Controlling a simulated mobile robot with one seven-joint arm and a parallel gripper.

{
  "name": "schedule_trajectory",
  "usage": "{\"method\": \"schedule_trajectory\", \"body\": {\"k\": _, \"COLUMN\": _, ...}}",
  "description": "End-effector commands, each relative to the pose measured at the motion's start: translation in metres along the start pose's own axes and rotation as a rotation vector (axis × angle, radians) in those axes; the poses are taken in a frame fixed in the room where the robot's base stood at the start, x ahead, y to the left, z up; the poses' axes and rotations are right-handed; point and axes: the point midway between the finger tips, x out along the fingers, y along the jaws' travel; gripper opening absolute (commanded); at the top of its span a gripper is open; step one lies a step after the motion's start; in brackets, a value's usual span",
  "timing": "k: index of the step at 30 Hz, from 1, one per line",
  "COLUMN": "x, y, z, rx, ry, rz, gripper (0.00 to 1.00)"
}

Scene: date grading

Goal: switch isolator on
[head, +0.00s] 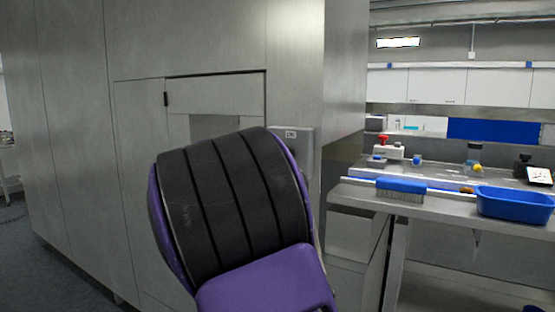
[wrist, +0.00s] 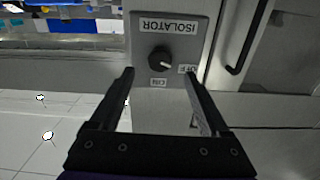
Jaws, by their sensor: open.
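The isolator (wrist: 142,44) is a grey box with an upside-down ISOLATOR label in the wrist view. Its black round knob (wrist: 161,59) sits in the middle, with an OFF label to its right and an ON label below it. A small pale mark shows at the knob's lower right edge, toward OFF, but it is hard to read. My gripper (wrist: 159,76) is open and empty, with its two fingers apart on either side of the knob in the picture; contact cannot be told. The isolator (head: 300,136) also shows in the head view, where my arm hides its knob and my gripper.
The box is on a large steel cabinet (head: 215,40) with a recessed opening. A dark handle (wrist: 250,38) is beside the box in the wrist view. To the right, a steel bench (head: 350,196) holds a blue brush (head: 401,186) and a blue tub (head: 515,204).

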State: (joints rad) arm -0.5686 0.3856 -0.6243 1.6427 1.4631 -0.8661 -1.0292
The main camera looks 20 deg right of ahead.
Motion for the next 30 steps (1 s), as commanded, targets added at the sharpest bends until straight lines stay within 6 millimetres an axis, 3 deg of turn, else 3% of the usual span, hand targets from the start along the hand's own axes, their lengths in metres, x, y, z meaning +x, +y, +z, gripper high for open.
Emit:
{"method": "schedule_trajectory", "body": {"k": 6, "x": 0.046, "y": 0.001, "z": 0.000, "rx": -0.002, "ry": 0.002, "rz": 0.003, "gripper": 0.80}}
{"method": "schedule_trajectory", "body": {"k": 12, "x": 0.071, "y": 0.000, "z": -0.001, "rx": -0.001, "ry": 0.001, "rz": 0.002, "gripper": 0.80}}
{"method": "schedule_trajectory", "body": {"k": 24, "x": 0.079, "y": 0.000, "z": 0.000, "rx": 0.000, "ry": 0.000, "rz": -0.001, "gripper": 0.80}}
{"method": "schedule_trajectory", "body": {"k": 30, "x": 0.079, "y": 0.000, "z": 0.000, "rx": 0.000, "ry": 0.000, "rz": -0.001, "gripper": 0.46}}
